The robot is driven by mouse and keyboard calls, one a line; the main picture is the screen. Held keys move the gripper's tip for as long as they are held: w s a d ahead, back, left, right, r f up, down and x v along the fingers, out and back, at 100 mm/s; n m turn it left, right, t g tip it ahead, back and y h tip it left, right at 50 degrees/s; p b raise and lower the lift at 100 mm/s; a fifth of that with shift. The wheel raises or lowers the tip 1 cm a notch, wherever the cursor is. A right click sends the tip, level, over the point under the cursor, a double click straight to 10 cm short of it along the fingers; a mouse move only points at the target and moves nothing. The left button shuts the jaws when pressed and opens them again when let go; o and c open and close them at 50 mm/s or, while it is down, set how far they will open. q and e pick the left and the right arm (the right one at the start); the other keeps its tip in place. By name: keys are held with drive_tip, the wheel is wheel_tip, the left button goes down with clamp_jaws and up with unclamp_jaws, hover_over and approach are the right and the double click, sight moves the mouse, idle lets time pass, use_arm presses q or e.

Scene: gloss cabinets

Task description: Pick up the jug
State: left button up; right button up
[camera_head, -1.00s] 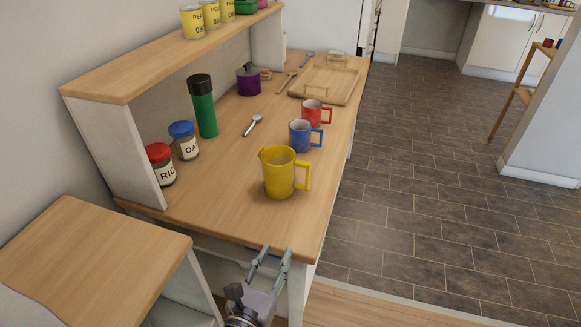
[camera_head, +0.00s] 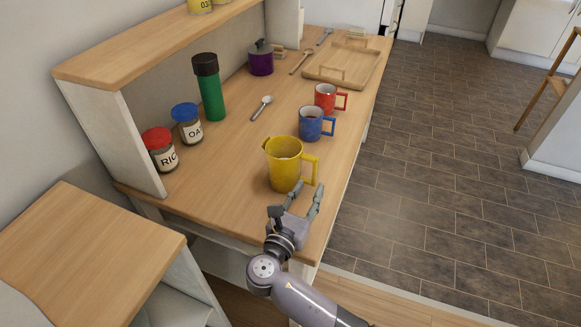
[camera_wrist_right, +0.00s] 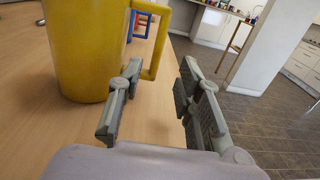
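The yellow jug (camera_head: 283,168) stands upright near the front of the wooden counter, its handle on the right side. My right gripper (camera_head: 298,197) is open, just in front of the jug's handle side. In the right wrist view the jug (camera_wrist_right: 85,50) fills the upper left, with its handle straight ahead. The open fingers (camera_wrist_right: 160,100) have bare counter between them. The left finger lies close to the jug's body and handle; I cannot tell if it touches. The jug's top is cut off in that view. My left gripper is not in view.
A blue mug (camera_head: 311,124) and a red mug (camera_head: 326,98) stand behind the jug. A spoon (camera_head: 262,107), green flask (camera_head: 209,88) and two jars (camera_head: 160,152) are to the left. The counter's right edge is close to the jug.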

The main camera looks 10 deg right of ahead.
sight(313, 179)
drive_tip(key=shift+x, duration=0.95)
drive_tip(key=x, duration=0.3)
drive_tip(key=shift+w+f, duration=0.15)
drive_tip(key=shift+w, duration=0.3)
drive_tip(key=shift+w+d, duration=0.2)
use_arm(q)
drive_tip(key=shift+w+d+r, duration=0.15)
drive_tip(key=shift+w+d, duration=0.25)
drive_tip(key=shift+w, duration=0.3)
use_arm(e)
clamp_jaws()
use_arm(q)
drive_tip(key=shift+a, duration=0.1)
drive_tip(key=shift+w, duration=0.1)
use_arm(e)
drive_tip(key=shift+w, duration=0.1)
